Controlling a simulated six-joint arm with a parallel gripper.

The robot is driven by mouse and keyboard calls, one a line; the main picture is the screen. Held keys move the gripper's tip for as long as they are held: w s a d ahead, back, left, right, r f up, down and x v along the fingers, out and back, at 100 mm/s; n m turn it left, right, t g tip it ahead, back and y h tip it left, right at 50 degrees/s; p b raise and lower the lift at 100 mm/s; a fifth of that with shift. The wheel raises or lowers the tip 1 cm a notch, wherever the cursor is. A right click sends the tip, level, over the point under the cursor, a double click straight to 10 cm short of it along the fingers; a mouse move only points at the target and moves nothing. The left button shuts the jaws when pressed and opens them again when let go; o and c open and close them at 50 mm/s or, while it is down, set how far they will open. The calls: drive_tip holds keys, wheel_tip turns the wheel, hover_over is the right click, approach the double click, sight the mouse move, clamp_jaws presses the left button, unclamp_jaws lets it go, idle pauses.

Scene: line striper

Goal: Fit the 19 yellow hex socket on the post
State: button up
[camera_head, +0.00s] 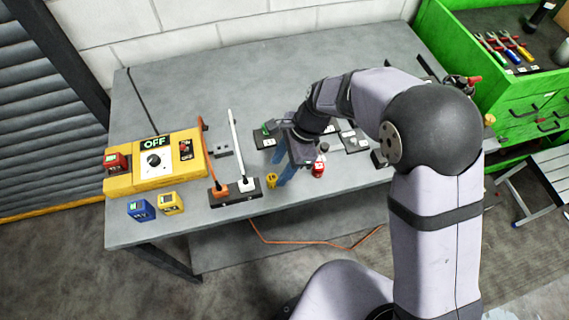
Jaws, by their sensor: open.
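A small yellow piece (271,181), which looks like the yellow hex socket, stands near the front edge of the grey table, just right of the black stand. Its size marking is too small to read. My gripper (280,169) has blue fingers, points down and is open, just right of and behind the yellow piece. I cannot tell whether a finger touches it. A red piece (318,169) stands to the right of the fingers. I cannot make out the post clearly; my gripper and arm cover part of that area.
A yellow control box (178,176) reading OFF, with blue (141,210) and yellow (171,203) blocks before it, is at left. A black stand (222,199) holds tall orange and white levers. A green item (268,128) is behind the gripper.

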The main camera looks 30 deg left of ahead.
sight(274, 177)
drive_tip(key=shift+b+x, duration=0.9)
drive_tip(key=shift+x, duration=1.5)
drive_tip(key=c, duration=1)
drive_tip(key=shift+r+p, duration=0.75)
drive_tip(key=shift+p, duration=0.3)
drive_tip(key=shift+r+p, duration=1.8)
drive_tip(key=shift+p, duration=0.05)
